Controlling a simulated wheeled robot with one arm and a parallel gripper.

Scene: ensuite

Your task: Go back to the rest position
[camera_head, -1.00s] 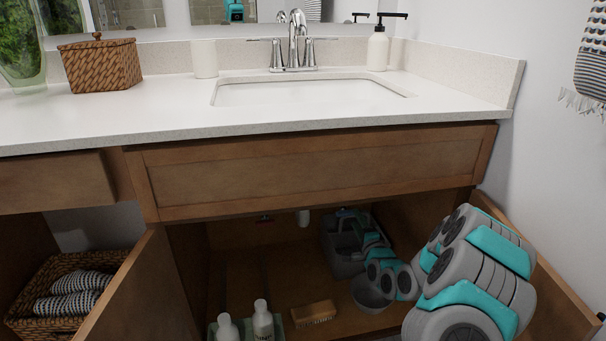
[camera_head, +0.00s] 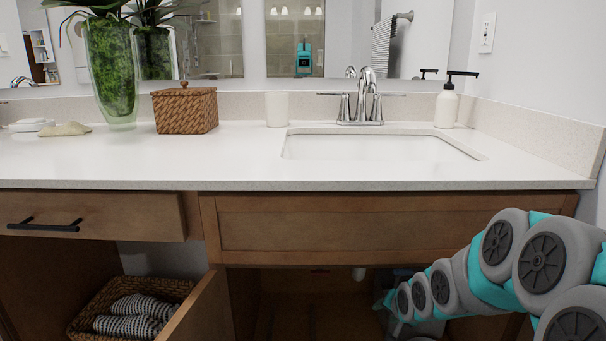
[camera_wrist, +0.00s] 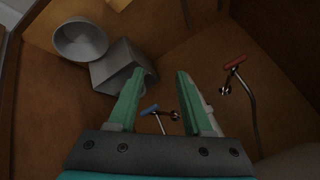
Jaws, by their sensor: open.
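My gripper (camera_wrist: 164,78) shows in the wrist view with its two green fingers apart and nothing between them. It is inside the open cabinet under the sink. In the head view my arm reaches in from the right, and the fingers cannot be made out clearly. A grey bowl (camera_wrist: 82,40) and a grey caddy (camera_wrist: 118,70) are in the wrist view, left of and beyond the fingers. The left fingertip overlaps the caddy in the picture; I cannot tell whether they touch.
A red-handled valve (camera_wrist: 235,62) and a blue-handled valve (camera_wrist: 150,109) are on the cabinet wall. The countertop (camera_head: 240,160) overhangs the opening. An open door (camera_head: 200,310) stands at its left. A basket of towels (camera_head: 120,325) sits farther left.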

